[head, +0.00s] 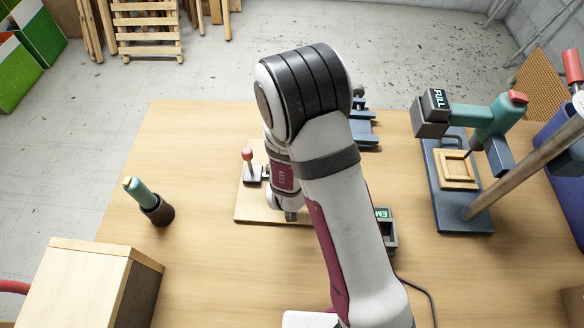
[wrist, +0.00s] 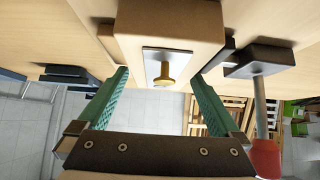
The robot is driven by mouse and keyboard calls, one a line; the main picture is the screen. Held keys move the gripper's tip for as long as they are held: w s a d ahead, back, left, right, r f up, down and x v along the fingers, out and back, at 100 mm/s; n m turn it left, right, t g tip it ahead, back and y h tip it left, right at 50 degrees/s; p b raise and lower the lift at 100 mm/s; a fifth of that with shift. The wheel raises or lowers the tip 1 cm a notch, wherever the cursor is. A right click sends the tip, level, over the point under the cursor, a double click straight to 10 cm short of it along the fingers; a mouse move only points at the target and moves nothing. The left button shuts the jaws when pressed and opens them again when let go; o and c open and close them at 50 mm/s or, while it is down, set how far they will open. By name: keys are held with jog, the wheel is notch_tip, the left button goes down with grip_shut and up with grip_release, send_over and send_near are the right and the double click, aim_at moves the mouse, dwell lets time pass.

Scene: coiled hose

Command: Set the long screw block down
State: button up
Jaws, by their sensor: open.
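The long screw block (wrist: 205,22) is a plain wooden block with a metal plate and a brass-coloured screw (wrist: 165,72) on the face towards the wrist camera. My gripper (wrist: 158,78) is open, with one green finger on each side of the screw and a visible gap to it. The block appears to rest on the wooden board, though its contact is not clear. In the head view my arm hides the block, and my gripper (head: 290,214) shows only in part, low over the wooden board (head: 246,207).
A red-handled clamp (head: 249,160) stands on the board and shows close to the right finger in the wrist view (wrist: 258,100). A teal-handled tool (head: 145,195) stands at left. A fixture (head: 458,185) with a wooden frame stands at right. A wooden box (head: 85,285) is at front left.

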jog(key=shift+w+f, duration=0.2)
grip_shut()
jog(key=shift+r, duration=0.15)
